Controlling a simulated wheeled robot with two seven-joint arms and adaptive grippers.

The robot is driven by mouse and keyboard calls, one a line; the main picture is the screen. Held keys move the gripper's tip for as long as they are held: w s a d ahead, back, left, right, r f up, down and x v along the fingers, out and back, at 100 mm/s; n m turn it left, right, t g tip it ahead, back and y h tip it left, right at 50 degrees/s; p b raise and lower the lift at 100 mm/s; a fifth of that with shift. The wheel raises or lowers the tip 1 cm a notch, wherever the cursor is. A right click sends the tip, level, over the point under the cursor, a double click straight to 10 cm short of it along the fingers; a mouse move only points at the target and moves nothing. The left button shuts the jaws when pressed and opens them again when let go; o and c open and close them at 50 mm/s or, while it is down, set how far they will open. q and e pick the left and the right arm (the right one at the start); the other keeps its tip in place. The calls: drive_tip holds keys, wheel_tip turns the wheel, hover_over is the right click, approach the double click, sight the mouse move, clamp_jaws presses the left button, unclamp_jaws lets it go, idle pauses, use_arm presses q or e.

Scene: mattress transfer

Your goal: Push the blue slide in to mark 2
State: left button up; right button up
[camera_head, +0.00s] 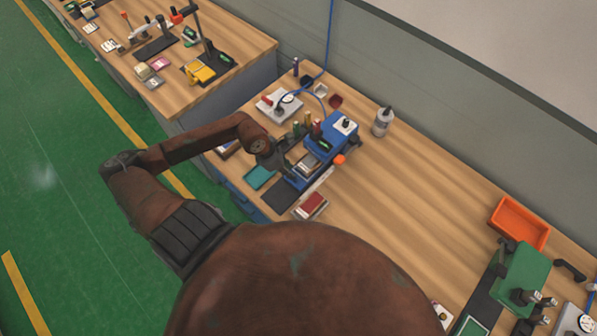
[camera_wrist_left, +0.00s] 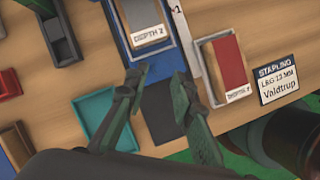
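The blue device with its slide (camera_head: 338,129) stands on the wooden bench in the head view. In the left wrist view, a blue slide part (camera_wrist_left: 160,68) shows beside a grey block labelled DEPTH 2 (camera_wrist_left: 148,38). A white strip (camera_wrist_left: 186,45) with a "1" near its top runs along the right side; no mark 2 is legible on it. My left gripper (camera_wrist_left: 158,77) is open, its fingertips apart at the near end of the blue part. Nothing is seen held between them. Whether they touch the slide is unclear. My right gripper is not in view.
A teal tray (camera_wrist_left: 97,112) lies left of the fingers. A red-topped block (camera_wrist_left: 228,62) and a STAPLING card (camera_wrist_left: 275,82) lie to the right. A bottle (camera_head: 382,121) stands behind the device. An orange bin (camera_head: 520,222) and green machine (camera_head: 527,272) stand right; bare bench lies between.

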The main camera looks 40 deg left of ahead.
use_arm(q)
drive_tip(key=x, duration=0.5)
drive_tip(key=shift+f, duration=0.1)
drive_tip(key=shift+d+f, duration=0.1)
drive_tip(key=shift+f, duration=0.15)
drive_tip(key=shift+w+f, duration=0.1)
drive_tip(key=shift+f, duration=0.1)
clamp_jaws()
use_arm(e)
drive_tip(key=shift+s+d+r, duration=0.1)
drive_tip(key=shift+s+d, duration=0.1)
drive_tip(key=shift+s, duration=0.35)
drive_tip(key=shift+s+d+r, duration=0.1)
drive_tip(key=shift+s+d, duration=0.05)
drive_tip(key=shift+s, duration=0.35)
